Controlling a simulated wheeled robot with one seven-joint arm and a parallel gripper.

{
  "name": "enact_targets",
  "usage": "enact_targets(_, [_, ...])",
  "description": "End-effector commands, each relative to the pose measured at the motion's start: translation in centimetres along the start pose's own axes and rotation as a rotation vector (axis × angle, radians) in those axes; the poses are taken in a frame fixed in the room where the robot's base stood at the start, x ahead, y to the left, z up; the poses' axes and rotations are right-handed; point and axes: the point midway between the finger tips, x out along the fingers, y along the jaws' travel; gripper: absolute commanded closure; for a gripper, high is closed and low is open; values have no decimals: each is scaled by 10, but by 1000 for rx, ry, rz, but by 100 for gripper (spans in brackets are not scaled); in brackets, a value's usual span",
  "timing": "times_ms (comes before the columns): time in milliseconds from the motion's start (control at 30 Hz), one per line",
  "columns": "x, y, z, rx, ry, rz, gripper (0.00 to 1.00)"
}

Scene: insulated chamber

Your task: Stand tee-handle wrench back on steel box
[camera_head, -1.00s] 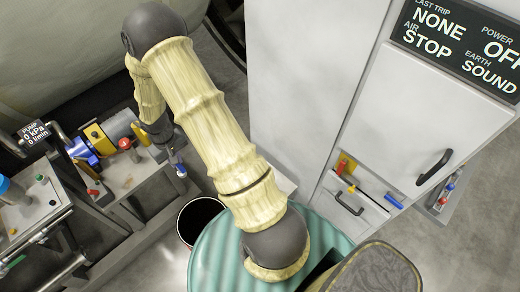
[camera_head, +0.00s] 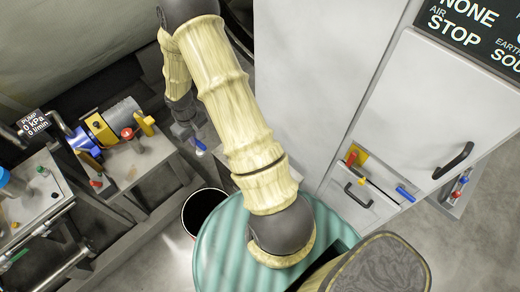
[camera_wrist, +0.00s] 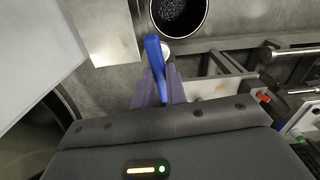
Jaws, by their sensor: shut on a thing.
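My gripper (camera_wrist: 160,88) is shut on a blue handle (camera_wrist: 153,50), which I take to be the tee-handle wrench. It sticks out beyond the fingertips in the wrist view, with a small white round part beside it. In the head view my gripper (camera_head: 188,128) hangs below the forearm, right of the bench, with a small blue and white tip (camera_head: 200,147) under it. The rest of the wrench is hidden. A grey metal box-like bench top (camera_head: 125,165) carries a blue and yellow pump unit; I cannot tell if it is the steel box.
A black-mouthed bin (camera_head: 203,208) stands on the floor below my gripper and shows in the wrist view (camera_wrist: 180,12). A green ribbed drum (camera_head: 215,255) is close to it. A white cabinet (camera_head: 300,80) with handles and a display fills the right.

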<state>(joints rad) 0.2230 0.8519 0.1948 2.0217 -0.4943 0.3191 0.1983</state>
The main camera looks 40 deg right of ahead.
Motion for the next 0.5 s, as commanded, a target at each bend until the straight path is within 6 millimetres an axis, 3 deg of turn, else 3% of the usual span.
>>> enact_targets(33, [20, 12, 4, -58, -3, 0, 100])
enact_targets(500, [130, 126, 53, -818, -7, -7, 100])
